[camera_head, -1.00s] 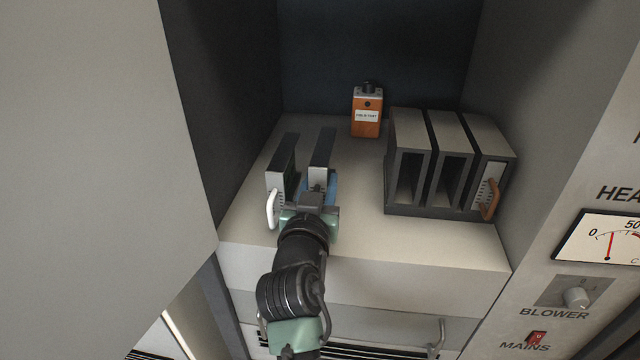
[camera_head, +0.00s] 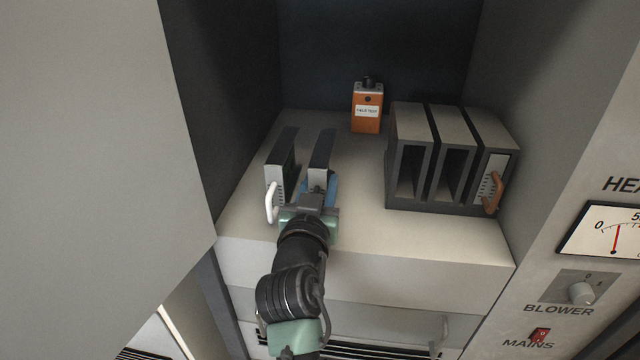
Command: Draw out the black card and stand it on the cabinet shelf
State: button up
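A slim dark card (camera_head: 322,152) with a grey front stands upright on the cabinet shelf (camera_head: 365,215), left of the middle. My gripper (camera_head: 312,198) is at its front end, seen from behind and above. The gripper covers the card's handle, so I cannot see the handle's colour or whether the fingers are closed on it. A second upright card (camera_head: 279,165) with a white handle (camera_head: 271,203) stands just to the left, apart from the first.
A dark rack (camera_head: 440,209) stands at right; two slots are empty and its right slot holds a card with a brown handle (camera_head: 492,191). An orange box (camera_head: 367,110) stands at the back. A blue item (camera_head: 333,187) is partly hidden beside my gripper. Shelf between cards and rack is clear.

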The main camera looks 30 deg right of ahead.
jog(key=o, duration=0.5)
jog(key=shift+r, duration=0.1)
jog(key=shift+c, duration=0.2)
